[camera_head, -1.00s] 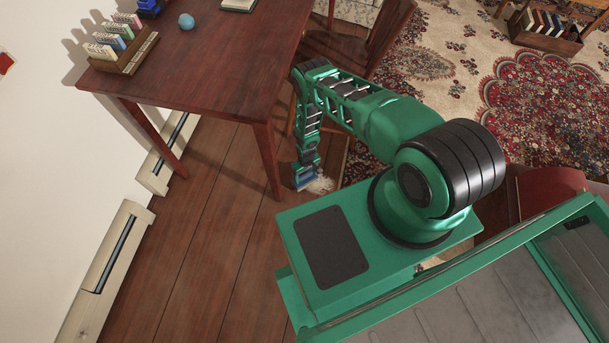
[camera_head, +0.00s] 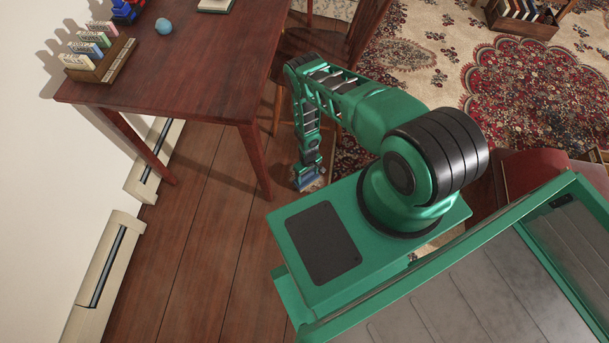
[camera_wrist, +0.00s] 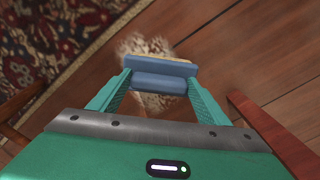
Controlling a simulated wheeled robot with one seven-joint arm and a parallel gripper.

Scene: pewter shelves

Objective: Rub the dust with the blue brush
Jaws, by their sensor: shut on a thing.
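My gripper (camera_wrist: 158,95) is shut on the blue brush (camera_wrist: 160,68), which lies crosswise between its two fingers in the wrist view. In the head view the brush (camera_head: 308,179) is low by the wooden floor, at the lower end of my arm. A pale, speckled patch of dust (camera_wrist: 146,46) shows on the floor beyond the brush and below it in the wrist view. The brush covers part of the patch. I cannot tell whether the brush touches the floor.
A wooden table (camera_head: 190,88) stands left of my arm, its leg (camera_head: 255,160) close by. A wooden chair (camera_head: 318,45) is just behind my arm. A patterned rug (camera_head: 540,95) lies to the right. Bare floor (camera_head: 205,215) is open at lower left.

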